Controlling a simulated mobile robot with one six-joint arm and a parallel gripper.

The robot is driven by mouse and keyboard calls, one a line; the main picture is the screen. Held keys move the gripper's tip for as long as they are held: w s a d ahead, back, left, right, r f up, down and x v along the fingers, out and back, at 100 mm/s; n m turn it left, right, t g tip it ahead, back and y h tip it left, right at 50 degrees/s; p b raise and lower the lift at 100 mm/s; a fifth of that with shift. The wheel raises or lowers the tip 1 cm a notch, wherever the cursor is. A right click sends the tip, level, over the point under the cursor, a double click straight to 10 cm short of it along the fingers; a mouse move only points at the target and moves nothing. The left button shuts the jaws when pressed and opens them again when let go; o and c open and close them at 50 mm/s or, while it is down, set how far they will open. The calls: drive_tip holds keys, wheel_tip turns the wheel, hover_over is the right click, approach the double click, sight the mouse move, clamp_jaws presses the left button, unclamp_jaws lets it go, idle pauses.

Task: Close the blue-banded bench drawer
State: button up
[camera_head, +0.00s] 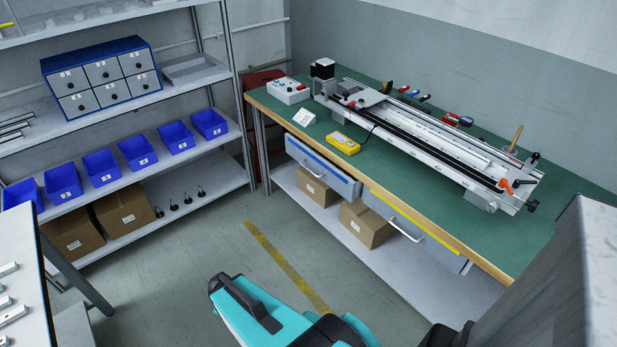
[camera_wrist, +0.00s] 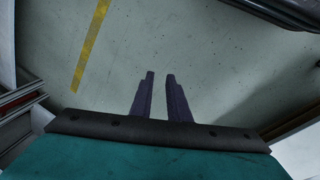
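The blue-banded drawer (camera_head: 322,168) is under the left part of the green-topped bench (camera_head: 395,190) in the head view. It has a grey front, a blue band along the top and a bow handle (camera_head: 313,171). Its front lies close under the bench edge; I cannot tell how far it stands out. My gripper (camera_wrist: 160,78) shows in the wrist view with its two dark fingers apart and nothing between them, over bare floor. The drawer is not recognisable in that view. My teal arm is low in the head view, apart from the drawer; the fingertips are not clear there.
A yellow-banded drawer (camera_head: 410,225) sits right of the blue one. Cardboard boxes (camera_head: 365,222) stand on the bench's lower shelf (camera_head: 400,262). Shelving with blue bins (camera_head: 137,153) is at the left. A grey table (camera_head: 22,250) is front left. Floor before the bench is clear.

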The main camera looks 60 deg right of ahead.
drive_tip(key=w+d+n+t+h+b, duration=0.15)
drive_tip(key=w+d+t+b, duration=0.35)
drive_tip(key=d, duration=0.9)
drive_tip(key=n+t+h+b, duration=0.95)
drive_tip(key=n+b, duration=0.45)
drive_tip(key=b, duration=0.2)
approach(308, 169)
drive_tip(key=s+a+f+y, duration=0.1)
drive_tip(key=s, duration=0.2)
drive_tip(key=shift+a+f+m+t, duration=0.1)
drive_tip(key=shift+a+m+t, duration=0.05)
drive_tip(key=shift+m+t, duration=0.15)
drive_tip(key=shift+w+d+f+b, duration=0.15)
drive_tip(key=shift+w+d+b, duration=0.2)
drive_tip(key=shift+b, duration=1.05)
drive_tip(key=b+x, duration=0.1)
drive_tip(key=b, duration=0.4)
drive_tip(key=shift+w+d, duration=0.2)
drive_tip(key=shift+w, duration=0.15)
drive_tip(key=shift+r+b+x, duration=0.2)
drive_tip(key=shift+b+x, duration=0.15)
drive_tip(key=shift+x, duration=2.4)
drive_tip(key=shift+r+b+x, duration=0.2)
drive_tip(key=shift+b+x, duration=0.15)
drive_tip(key=shift+x, duration=2.45)
